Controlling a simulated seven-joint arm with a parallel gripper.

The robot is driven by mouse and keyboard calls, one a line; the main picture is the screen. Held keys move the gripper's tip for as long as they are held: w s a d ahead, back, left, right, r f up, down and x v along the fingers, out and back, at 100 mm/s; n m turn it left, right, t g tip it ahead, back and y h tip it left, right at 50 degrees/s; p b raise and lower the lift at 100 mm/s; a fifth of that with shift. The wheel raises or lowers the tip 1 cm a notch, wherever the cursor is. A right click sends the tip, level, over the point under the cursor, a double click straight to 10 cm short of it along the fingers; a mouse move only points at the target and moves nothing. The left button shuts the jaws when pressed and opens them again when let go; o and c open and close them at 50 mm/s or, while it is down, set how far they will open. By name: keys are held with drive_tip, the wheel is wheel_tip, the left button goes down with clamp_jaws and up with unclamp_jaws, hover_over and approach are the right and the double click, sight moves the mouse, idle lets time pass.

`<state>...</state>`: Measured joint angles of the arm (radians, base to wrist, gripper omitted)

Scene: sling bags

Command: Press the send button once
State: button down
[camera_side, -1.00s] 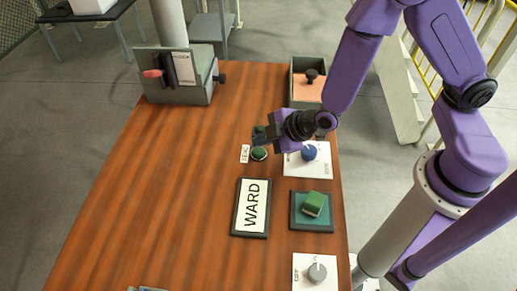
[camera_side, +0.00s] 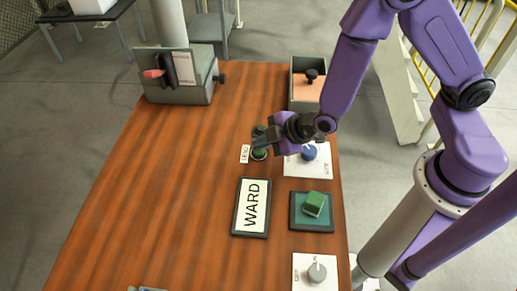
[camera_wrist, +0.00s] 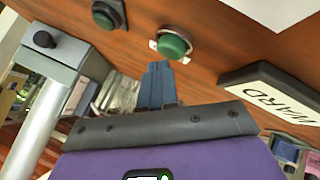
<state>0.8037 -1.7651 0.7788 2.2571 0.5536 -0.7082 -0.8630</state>
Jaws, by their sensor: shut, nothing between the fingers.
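The send button (camera_side: 259,154) is a green round button on the wooden table, with a small white label (camera_side: 244,154) reading SEND just to its left. In the wrist view a green button in a pale ring (camera_wrist: 173,45) shows just beyond my fingertips. A second green button in a dark housing (camera_side: 259,131) stands behind it, and a dark-housed button (camera_wrist: 108,14) also shows in the wrist view. My gripper (camera_side: 259,147) is shut and empty, with its fingertips close over the send button. I cannot tell whether they touch it. The fingers partly hide the button in the side view.
A WARD sign (camera_side: 251,207) lies in front of the button. A white plate with a blue knob (camera_side: 309,153) is to the right. A green block (camera_side: 315,204) sits on a teal pad. A grey box (camera_side: 180,75) stands back left.

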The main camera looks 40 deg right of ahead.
sight(262, 152)
drive_tip(key=shift+f, duration=0.45)
idle(0.6)
drive_tip(key=shift+r, duration=0.15)
idle(0.3)
drive_tip(key=shift+r, duration=0.75)
drive_tip(key=shift+r, duration=2.5)
